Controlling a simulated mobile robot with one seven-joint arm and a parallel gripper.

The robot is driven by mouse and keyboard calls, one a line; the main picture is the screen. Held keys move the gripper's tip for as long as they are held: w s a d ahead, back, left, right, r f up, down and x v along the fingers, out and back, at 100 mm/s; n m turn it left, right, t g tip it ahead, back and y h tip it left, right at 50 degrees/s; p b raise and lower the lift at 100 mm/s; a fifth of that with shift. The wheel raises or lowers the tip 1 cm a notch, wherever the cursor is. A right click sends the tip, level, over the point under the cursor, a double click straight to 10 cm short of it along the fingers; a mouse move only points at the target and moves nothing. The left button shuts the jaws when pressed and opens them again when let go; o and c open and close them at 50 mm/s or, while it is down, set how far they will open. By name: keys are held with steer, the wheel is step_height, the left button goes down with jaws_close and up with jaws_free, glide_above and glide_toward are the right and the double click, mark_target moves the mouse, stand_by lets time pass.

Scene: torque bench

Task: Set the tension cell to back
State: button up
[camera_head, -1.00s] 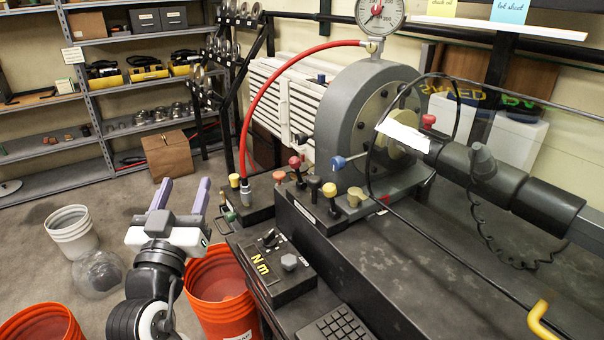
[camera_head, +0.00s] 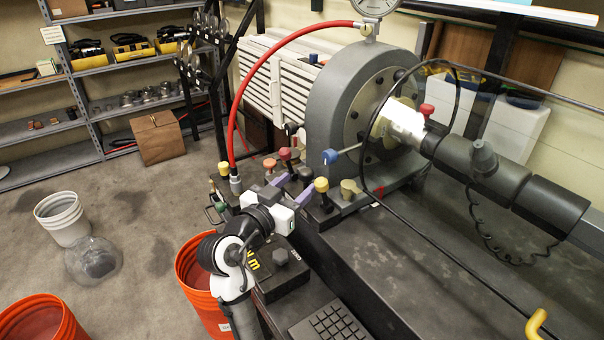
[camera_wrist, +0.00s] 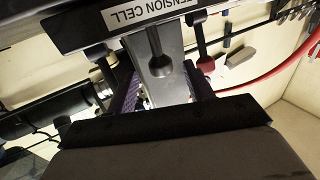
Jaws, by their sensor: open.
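My gripper (camera_head: 297,184) is open, with its purple fingers reaching in among the coloured knobs at the front of the bench machine. In the wrist view, a plate labelled TENSION CELL (camera_wrist: 150,12) sits at the top. A dark-knobbed lever (camera_wrist: 159,66) hangs in front of a grey upright below that label. It appears between my open fingers (camera_wrist: 162,88), with no clear contact. A red-knobbed lever (camera_wrist: 205,63) stands to its right. In the head view, a black knob (camera_head: 306,174) shows close by the fingertips; I cannot tell whether it is the same lever.
A yellow knob (camera_head: 321,184), red knob (camera_head: 285,154) and blue-ended handle (camera_head: 330,156) crowd close around my gripper. A red hose (camera_head: 246,95) arches above. An orange bucket (camera_head: 190,275) stands left below.

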mark_target(302, 178)
steer(key=shift+p+x, duration=0.3)
steer(key=shift+x, duration=1.3)
steer(key=shift+a, duration=0.1)
jaws_close()
